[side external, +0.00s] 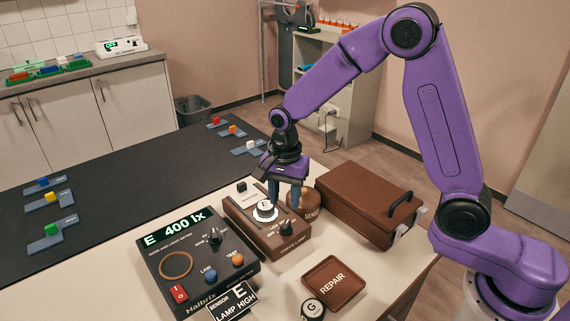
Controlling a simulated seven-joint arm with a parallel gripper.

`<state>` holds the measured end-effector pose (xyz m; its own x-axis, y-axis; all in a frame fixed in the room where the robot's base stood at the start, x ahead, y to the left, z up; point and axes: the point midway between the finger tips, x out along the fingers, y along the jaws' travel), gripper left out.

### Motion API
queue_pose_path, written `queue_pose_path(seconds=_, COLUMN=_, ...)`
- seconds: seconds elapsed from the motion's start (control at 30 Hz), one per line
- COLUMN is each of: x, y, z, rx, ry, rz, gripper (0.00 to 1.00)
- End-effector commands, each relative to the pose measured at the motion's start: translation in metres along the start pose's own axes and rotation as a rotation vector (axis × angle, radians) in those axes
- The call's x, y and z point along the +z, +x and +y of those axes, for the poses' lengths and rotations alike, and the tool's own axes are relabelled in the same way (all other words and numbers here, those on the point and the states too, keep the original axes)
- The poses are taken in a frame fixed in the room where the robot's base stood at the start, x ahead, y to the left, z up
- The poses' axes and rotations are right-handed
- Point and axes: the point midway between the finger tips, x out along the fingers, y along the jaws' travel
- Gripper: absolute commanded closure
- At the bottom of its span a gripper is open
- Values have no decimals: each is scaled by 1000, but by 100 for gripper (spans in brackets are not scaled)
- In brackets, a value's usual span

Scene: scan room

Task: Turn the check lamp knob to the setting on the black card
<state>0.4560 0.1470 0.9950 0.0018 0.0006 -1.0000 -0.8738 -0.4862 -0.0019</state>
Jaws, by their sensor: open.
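The black card (232,301) lies at the front and reads "SENSOR E LAMP HIGH". The brown check lamp box (250,228) stands right of the black meter. Its dark knob (286,228) is near the right front of its top, with small white labels beside it; its exact setting is too small to tell. A round white-rimmed sensor marked E (265,211) sits on the box. My gripper (284,202) points down, open, above the back right of the box, behind the knob and apart from it.
The black meter (178,243) shows "E 400 lx" and has its own knob (214,237). A brown case (362,200) stands close on the right. A REPAIR tray (334,283) and sensor G (313,309) lie in front.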

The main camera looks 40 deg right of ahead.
Motion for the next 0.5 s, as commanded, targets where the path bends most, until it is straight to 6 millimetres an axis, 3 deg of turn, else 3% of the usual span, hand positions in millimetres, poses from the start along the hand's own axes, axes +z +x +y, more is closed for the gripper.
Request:
queue_pose_path(seconds=0.23, x=0, y=-53, z=-1, rx=-6, ry=1, rz=1, gripper=57)
queue_pose_path(seconds=0.5, x=0, y=-86, z=0, rx=-2, ry=1, rz=0, gripper=57)
